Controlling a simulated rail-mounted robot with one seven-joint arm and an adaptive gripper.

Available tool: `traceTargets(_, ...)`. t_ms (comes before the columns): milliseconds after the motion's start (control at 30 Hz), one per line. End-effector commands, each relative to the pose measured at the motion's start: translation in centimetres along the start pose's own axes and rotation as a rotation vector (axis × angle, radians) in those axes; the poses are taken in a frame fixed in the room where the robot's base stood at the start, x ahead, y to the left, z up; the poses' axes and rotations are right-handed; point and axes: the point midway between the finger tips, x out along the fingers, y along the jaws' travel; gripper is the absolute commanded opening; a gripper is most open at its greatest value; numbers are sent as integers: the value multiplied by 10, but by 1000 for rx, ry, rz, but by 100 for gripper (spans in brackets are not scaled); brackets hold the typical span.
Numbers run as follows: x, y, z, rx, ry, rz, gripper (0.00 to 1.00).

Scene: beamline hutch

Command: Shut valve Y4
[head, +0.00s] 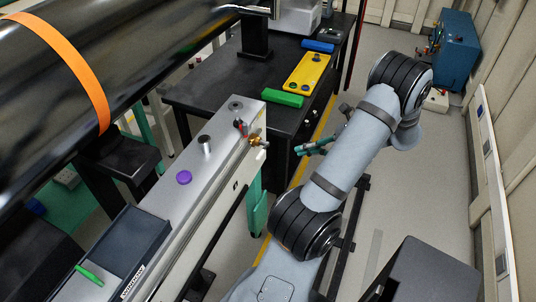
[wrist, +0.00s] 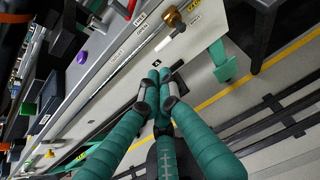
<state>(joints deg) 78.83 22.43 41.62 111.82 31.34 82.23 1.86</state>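A brass valve fitting (head: 256,141) sticks out from the near side of the grey rail unit's far end, with a red part (head: 239,124) beside it. In the wrist view the brass fitting (wrist: 173,17) is at the top, with a white lever-like piece (wrist: 179,29) below it. Labels reading OPEN and SHUT are on the panel nearby.
The long grey unit (head: 195,165) carries a purple knob (head: 184,177). A black table (head: 215,92) with a yellow plate (head: 307,74) and green block (head: 282,98) stands behind. A large black pipe (head: 150,50) crosses the upper left. Floor at right is mostly clear.

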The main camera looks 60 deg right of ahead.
Motion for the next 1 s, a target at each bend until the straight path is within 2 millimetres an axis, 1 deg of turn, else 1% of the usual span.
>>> traceTargets(167,10,1,1,-1,-1,5,0)
traceTargets(267,24,2,1,1,-2,6,0)
traceTargets(600,94,2,1,0,0,7,0)
traceTargets(700,110,2,2,-1,0,6,0)
traceTargets(833,127,1,1,-1,0,4,0)
traceTargets(1000,138,1,0,-2,1,3,0)
